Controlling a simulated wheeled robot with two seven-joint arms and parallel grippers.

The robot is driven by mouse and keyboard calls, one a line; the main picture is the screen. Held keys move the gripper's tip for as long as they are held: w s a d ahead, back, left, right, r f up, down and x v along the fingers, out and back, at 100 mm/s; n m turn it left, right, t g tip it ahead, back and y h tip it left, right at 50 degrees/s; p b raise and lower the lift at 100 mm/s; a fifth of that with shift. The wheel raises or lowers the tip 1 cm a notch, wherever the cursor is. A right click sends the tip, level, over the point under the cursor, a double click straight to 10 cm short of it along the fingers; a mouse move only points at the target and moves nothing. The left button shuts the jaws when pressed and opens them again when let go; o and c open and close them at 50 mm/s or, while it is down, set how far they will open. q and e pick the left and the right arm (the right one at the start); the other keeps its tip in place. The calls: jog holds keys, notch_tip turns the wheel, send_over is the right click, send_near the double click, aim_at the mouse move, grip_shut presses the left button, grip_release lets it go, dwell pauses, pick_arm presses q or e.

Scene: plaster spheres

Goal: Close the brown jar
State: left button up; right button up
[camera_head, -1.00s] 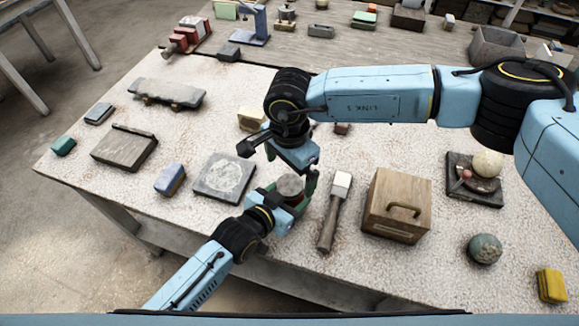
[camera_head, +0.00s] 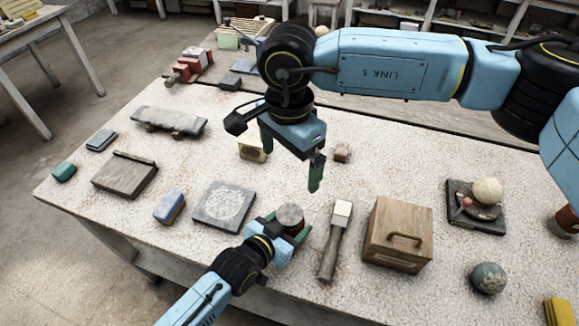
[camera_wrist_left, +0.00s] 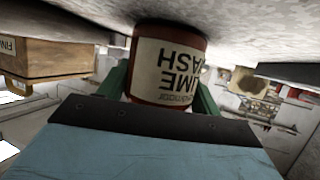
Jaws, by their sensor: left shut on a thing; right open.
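The brown jar stands on the table near the front edge, left of the mallet. In the left wrist view the jar (camera_wrist_left: 170,62) is reddish brown with a pale "LIME WASH" label, seen upside down. My left gripper (camera_head: 287,230) is shut around its body, one green finger on each side. A round grey-brown lid (camera_head: 290,215) covers the jar's top in the head view and looks level; how tightly it sits cannot be told. My right gripper (camera_head: 291,157) is open and empty, above and behind the jar, clear of the lid.
A mallet (camera_head: 336,240) lies just right of the jar, with a wooden box (camera_head: 398,232) beyond it. A grey slab (camera_head: 224,205) lies to the left. A blue block (camera_head: 169,207) and a grey-green ball (camera_head: 488,278) are farther out. The table's front edge is close.

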pick_arm(q)
jog(key=o, duration=2)
jog(key=shift+c, duration=0.2)
jog(key=shift+s+a, duration=0.1)
jog(key=p+v, duration=0.1)
jog(key=v, duration=1.2)
jog(key=shift+r, duration=0.1)
